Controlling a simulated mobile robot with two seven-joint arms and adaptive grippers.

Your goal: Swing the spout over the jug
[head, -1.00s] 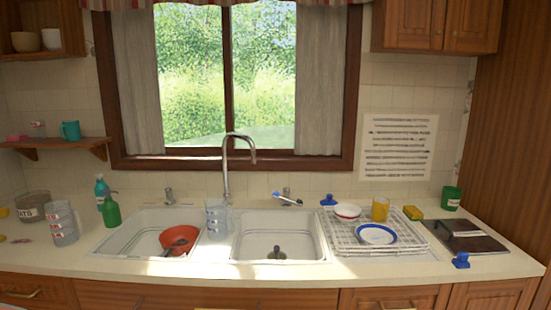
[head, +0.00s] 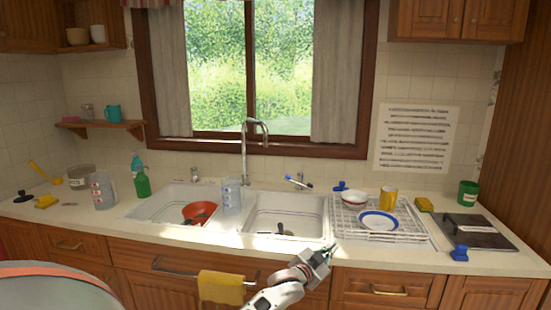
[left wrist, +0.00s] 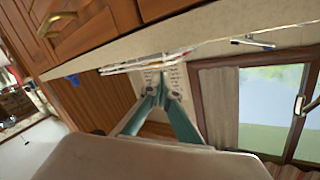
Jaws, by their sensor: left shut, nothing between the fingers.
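The tap's tall arched metal spout (head: 254,124) rises behind the divider between the two sink basins. Its tip hangs to the right, toward the right basin. A clear marked jug (head: 231,196) stands upright on the divider, in front and slightly left of the tap's base. A similar jug (head: 101,190) with a handle stands on the counter at left. My left gripper (head: 329,250) is shut and empty, near the counter's front edge, right of the right basin's front and well apart from the spout. Its teal fingers meet in the left wrist view (left wrist: 164,92). My right gripper is not in view.
A dish rack (head: 345,217) with a plate and a yellow cup stands right of the sink. A blue-tipped brush (head: 298,183) lies behind the right basin. A green bottle (head: 142,184) stands left of the sink. A yellow towel (head: 221,288) hangs in front.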

